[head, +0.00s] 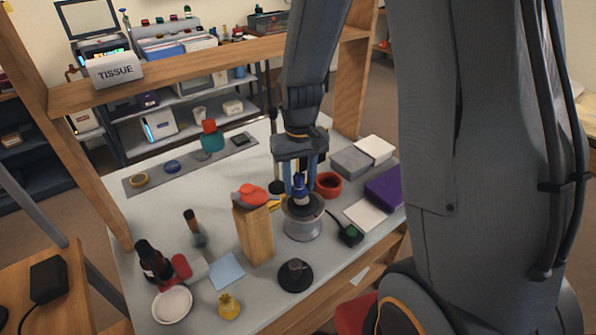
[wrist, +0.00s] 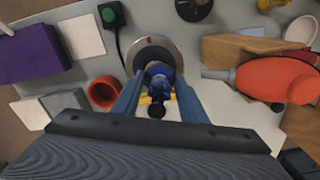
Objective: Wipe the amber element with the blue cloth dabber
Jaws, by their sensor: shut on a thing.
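The blue cloth dabber (head: 299,190) is upright between the fingers of my gripper (head: 299,178), which is shut on it. In the wrist view the dabber (wrist: 158,76) sits between the two fingertips (wrist: 160,88), its dark knob toward the camera. Its lower end is at the round metal stand (head: 303,224); whether it touches the top, I cannot tell. The stand also shows in the wrist view (wrist: 150,53), with a red mark on its rim. A small amber-coloured ring (head: 139,180) lies at the left end of the grey strip. I cannot make out an amber element under the dabber.
A wooden block (head: 254,235) with a red-orange bulb (head: 250,195) stands close left of the stand. A red ring-shaped cup (head: 328,185) is behind right. A black box with a green button (head: 349,234) is at right, and a dark round base (head: 295,276) in front.

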